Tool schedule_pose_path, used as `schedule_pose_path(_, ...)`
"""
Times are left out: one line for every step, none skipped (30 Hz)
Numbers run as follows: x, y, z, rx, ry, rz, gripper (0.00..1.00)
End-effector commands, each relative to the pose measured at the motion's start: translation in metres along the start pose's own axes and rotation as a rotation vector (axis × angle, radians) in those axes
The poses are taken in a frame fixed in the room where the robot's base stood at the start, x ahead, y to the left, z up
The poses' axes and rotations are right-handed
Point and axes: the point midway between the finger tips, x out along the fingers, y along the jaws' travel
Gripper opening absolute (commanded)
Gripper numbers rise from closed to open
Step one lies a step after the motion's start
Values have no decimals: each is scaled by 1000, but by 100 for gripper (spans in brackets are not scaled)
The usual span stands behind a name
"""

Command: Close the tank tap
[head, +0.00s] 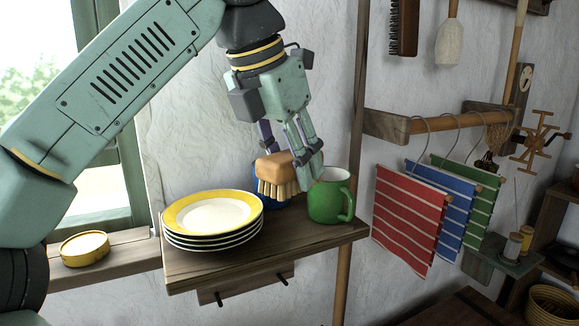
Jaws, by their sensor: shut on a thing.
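No tank or tap can be made out in the head view. My gripper (295,155) points down over the wooden wall shelf and is shut on a scrubbing brush (272,168). The brush has a light wooden back and pale bristles facing down. It is just above or at the shelf, between the plates and the green mug; I cannot tell whether the bristles touch anything. A blue object (284,204) is mostly hidden behind the brush.
Yellow-rimmed plates (212,215) are stacked on the shelf (270,258), with a green mug (327,197) close right of my gripper. A yellow tin (84,249) sits on the sill. Red (408,220), blue and green striped cloths hang from a rail (440,124) at right.

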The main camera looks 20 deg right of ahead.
Motion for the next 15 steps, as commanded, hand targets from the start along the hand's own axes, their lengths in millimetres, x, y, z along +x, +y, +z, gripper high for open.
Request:
schedule_pose_path(0, 5, 5, 0, -1, -3, 19)
schedule_pose_path(2, 7, 7, 0, 0, -2, 19)
schedule_pose_path(4, 9, 9, 1, 0, -1, 19)
schedule_pose_path(5, 10, 10, 1, 0, -1, 19)
schedule_pose_path(6, 11, 10, 1, 0, -1, 19)
schedule_pose_path(9, 12, 10, 1, 0, -1, 19)
schedule_pose_path(12, 13, 8, 1, 0, -2, 19)
schedule_pose_path(16, 13, 7, 2, 0, -2, 19)
schedule_pose_path(21, 13, 4, 2, 0, -2, 19)
schedule_pose_path(25, 12, 2, 1, 0, -2, 19)
schedule_pose_path(28, 12, 1, 1, 1, -2, 19)
schedule_pose_path(32, 12, -1, 1, 1, -2, 19)
schedule_pose_path(35, 12, -2, 1, 0, -2, 19)
schedule_pose_path(37, 12, -3, 1, 0, -1, 19)
schedule_pose_path(38, 12, -3, 0, -1, 0, 19)
